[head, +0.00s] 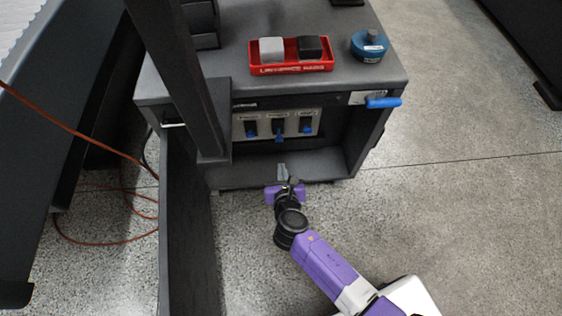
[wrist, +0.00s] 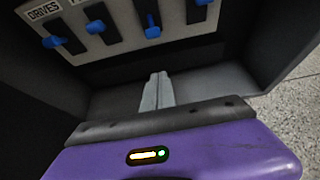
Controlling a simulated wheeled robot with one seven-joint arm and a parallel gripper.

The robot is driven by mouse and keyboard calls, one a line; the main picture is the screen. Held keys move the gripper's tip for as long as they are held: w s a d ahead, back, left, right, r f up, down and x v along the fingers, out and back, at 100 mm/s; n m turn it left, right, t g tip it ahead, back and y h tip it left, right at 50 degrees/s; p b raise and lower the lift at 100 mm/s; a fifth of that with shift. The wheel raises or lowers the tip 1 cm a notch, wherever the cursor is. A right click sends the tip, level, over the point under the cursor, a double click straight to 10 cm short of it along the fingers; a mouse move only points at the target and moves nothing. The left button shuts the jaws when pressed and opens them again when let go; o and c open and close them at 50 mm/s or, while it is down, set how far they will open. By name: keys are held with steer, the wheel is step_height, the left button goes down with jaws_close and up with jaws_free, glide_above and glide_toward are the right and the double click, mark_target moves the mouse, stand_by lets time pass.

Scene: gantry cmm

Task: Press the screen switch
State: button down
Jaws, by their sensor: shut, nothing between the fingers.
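A pale switch panel (head: 262,124) is set in the recess of a dark cabinet. It carries a row of dark switches with blue levers; the head view shows three, the middle one (head: 279,136) included. The wrist view shows several blue levers, among them one under the label "DRIVES" (wrist: 44,10) and another right of centre (wrist: 152,31). I cannot read which switch is the screen switch. My gripper (head: 282,168) is shut and empty, in front of and below the panel, apart from the levers. Its closed fingertips (wrist: 159,78) point into the recess.
An open dark door (head: 188,240) and a dark post (head: 190,75) stand left of the recess. A red tray (head: 291,69) with two blocks and a blue round object (head: 369,46) sit on top. A blue handle (head: 383,102) sticks out at right. An orange cable lies left.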

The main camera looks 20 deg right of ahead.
mark_target(279, 134)
steer(key=b+x, duration=0.5)
steer(key=x, duration=0.4)
steer(key=r, duration=0.2)
steer(key=r+p, duration=0.1)
steer(key=r, duration=0.1)
steer(key=shift+w+d, duration=0.1)
steer(key=shift+w, duration=0.1)
steer(key=shift+r+p, duration=0.15)
steer(key=shift+p, duration=0.35)
steer(key=shift+s+r+g+p, duration=0.1)
steer(key=shift+g+p, duration=0.2)
steer(key=shift+p, duration=0.5)
steer(key=shift+s+r+g+p, duration=0.1)
steer(key=shift+r+g+p, duration=0.35)
steer(key=shift+p, duration=1.6)
